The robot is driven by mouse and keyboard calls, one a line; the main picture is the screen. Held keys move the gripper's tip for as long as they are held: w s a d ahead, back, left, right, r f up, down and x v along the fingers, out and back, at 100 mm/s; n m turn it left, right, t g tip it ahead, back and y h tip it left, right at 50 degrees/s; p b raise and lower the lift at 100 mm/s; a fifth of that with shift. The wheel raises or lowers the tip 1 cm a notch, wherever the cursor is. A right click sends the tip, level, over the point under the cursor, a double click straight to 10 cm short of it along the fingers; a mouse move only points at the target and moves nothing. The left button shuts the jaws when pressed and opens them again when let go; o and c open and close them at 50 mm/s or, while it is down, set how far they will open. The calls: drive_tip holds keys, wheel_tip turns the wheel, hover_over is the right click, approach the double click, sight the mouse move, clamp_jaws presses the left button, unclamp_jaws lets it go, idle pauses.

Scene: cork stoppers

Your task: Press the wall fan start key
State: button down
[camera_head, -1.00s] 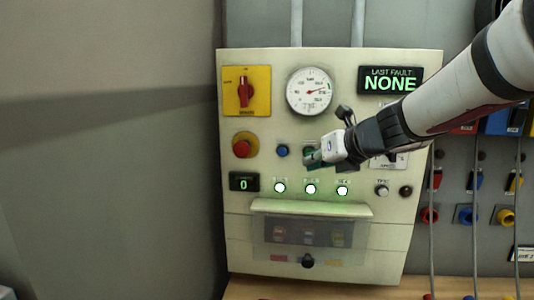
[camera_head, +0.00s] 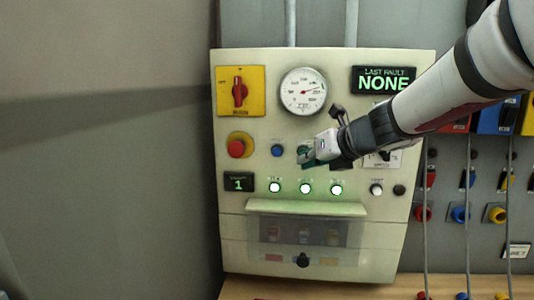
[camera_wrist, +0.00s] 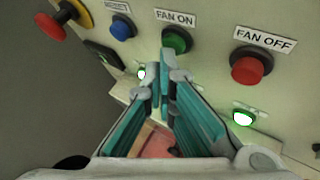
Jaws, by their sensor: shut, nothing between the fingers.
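The green FAN ON button (camera_wrist: 177,40) sits on the cream control panel (camera_head: 230,205), under its label; in the head view it shows only partly behind my fingers. My gripper (camera_wrist: 167,54) is shut and empty, its teal fingertips at the lower edge of the green button. Whether they touch it I cannot tell. In the head view my gripper (camera_head: 303,157) reaches in from the right. The red FAN OFF button (camera_wrist: 250,66) is right of the green one. The blue button (camera_wrist: 121,27) is to its left.
A red stop button on a yellow base (camera_head: 236,147) is at the left. Several indicator lamps glow, the middle one (camera_head: 306,188) below my gripper. A small counter (camera_head: 239,182) reads 1. The fault display (camera_head: 384,80) reads NONE. A ledge (camera_head: 306,208) juts out below.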

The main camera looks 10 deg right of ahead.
drive_tip(key=shift+s, duration=0.1)
idle(0.3)
drive_tip(key=shift+s+a, duration=0.25)
drive_tip(key=shift+s, duration=0.45)
drive_tip(key=shift+s+a+p, duration=0.25)
drive_tip(key=shift+s, duration=0.55)
drive_tip(key=shift+s+a+p, duration=0.2)
drive_tip(key=shift+s+a, duration=0.1)
drive_tip(key=shift+s, duration=0.45)
drive_tip(key=shift+s+a+p, duration=0.25)
drive_tip(key=shift+s, duration=0.55)
